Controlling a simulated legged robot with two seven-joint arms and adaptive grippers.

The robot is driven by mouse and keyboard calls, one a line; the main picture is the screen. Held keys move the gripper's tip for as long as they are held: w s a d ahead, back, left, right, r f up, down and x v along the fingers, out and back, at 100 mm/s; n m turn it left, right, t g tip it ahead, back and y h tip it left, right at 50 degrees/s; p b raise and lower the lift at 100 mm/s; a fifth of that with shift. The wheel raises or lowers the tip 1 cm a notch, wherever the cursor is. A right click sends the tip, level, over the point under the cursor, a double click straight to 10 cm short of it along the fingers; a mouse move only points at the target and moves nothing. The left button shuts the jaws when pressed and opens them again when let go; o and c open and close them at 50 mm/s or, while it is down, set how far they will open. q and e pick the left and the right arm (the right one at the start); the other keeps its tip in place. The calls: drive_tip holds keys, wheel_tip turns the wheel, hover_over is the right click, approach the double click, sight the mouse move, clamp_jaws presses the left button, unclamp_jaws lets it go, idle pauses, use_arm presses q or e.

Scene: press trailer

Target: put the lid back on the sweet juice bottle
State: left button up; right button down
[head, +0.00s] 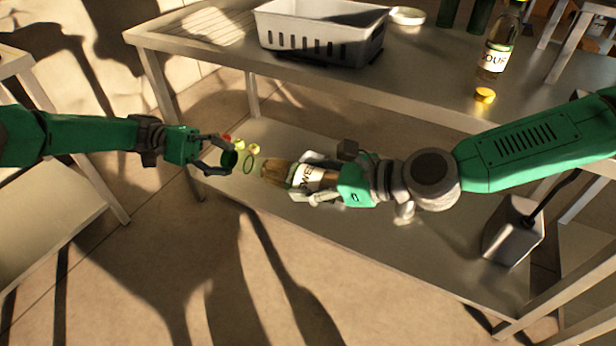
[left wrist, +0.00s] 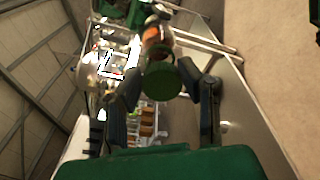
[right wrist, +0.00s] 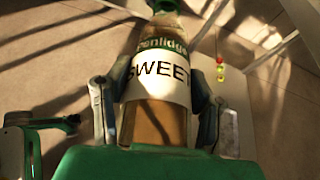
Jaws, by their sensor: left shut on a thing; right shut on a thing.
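The sweet juice bottle (head: 305,178) is brown with a white label and lies nearly level in the head view, its brown end facing left. My right gripper (head: 320,180) is shut around its label part; the label reads SWEET in the right wrist view (right wrist: 158,70). My left gripper (head: 222,157) is shut on the green lid (head: 229,158), a little left of the bottle and apart from it. The lid shows as a green disc between the fingers in the left wrist view (left wrist: 162,80). A thin green ring (head: 248,165) shows between lid and bottle; I cannot tell what it belongs to.
The upper table (head: 420,80) holds a white basket (head: 320,35), a sour juice bottle (head: 497,50) and a yellow lid (head: 485,95). Small yellow and red round things (head: 253,149) show near the lower shelf (head: 400,255). A grey box (head: 513,230) stands at right.

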use_arm(q)
drive_tip(key=shift+s+a+r, duration=0.1)
idle(0.6)
drive_tip(key=shift+x, duration=0.95)
drive_tip(key=shift+s+d, duration=0.2)
drive_tip(key=shift+d, duration=0.3)
